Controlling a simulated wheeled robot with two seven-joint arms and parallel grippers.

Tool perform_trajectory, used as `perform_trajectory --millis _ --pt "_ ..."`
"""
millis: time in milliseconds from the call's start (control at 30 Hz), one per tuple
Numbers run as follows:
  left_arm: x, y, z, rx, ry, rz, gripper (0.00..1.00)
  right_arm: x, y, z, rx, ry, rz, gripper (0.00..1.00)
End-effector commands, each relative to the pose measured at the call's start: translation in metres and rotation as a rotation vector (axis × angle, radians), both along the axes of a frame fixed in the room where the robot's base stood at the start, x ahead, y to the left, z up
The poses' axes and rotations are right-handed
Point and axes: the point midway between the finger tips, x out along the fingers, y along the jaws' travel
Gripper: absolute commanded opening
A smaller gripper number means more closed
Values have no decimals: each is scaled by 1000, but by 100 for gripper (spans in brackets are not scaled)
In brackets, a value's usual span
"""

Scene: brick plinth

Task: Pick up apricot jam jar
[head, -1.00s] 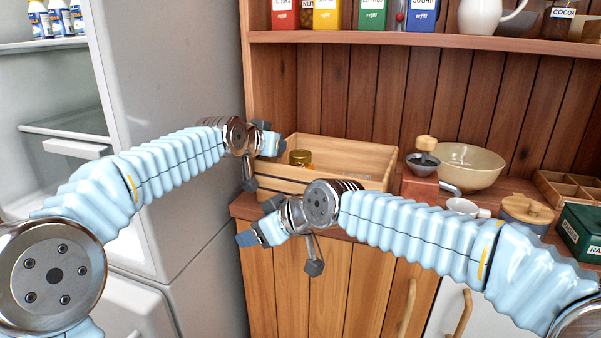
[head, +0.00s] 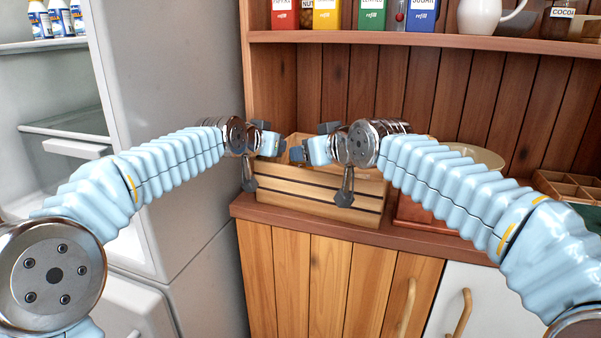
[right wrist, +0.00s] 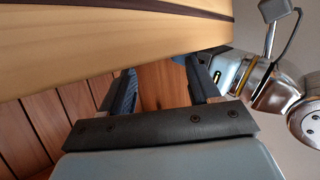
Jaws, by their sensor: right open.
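No jar shows in the present views. Inside the wooden crate (head: 310,192), the spot where a gold-lidded jar stood earlier is behind my right gripper (head: 297,151). In the head view my right gripper is in front of the crate's upper part, pointing left. The right wrist view shows its two fingers (right wrist: 160,88) apart with nothing between them, and the crate's pale side (right wrist: 110,42) close by across the top. My left gripper (head: 279,144) is at the crate's left end, facing the right one with a small gap. Its fingers are too small to judge.
The crate stands on a wooden counter (head: 400,235) against a plank back wall. A beige bowl (head: 470,153) and a divided wooden tray (head: 570,190) are to the right, partly behind my right arm. A shelf (head: 430,38) runs above. A fridge (head: 175,100) stands on the left.

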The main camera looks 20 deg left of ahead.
Motion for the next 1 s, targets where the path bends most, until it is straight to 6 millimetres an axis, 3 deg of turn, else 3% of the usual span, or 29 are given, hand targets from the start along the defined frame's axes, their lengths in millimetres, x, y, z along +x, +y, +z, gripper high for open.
perform_trajectory --millis 300,567,900,1000 --pt "0 -1 0 -1 0 -2 0 30 27 -21 -1 1 0 61" --pt "0 -1 0 -1 0 -2 0 32 29 -22 0 0 0 61" --pt "0 -1 0 -1 0 -2 0 32 28 -22 0 0 0 10" --pt "0 -1 0 -1 0 -2 0 32 28 -21 1 -1 0 10"
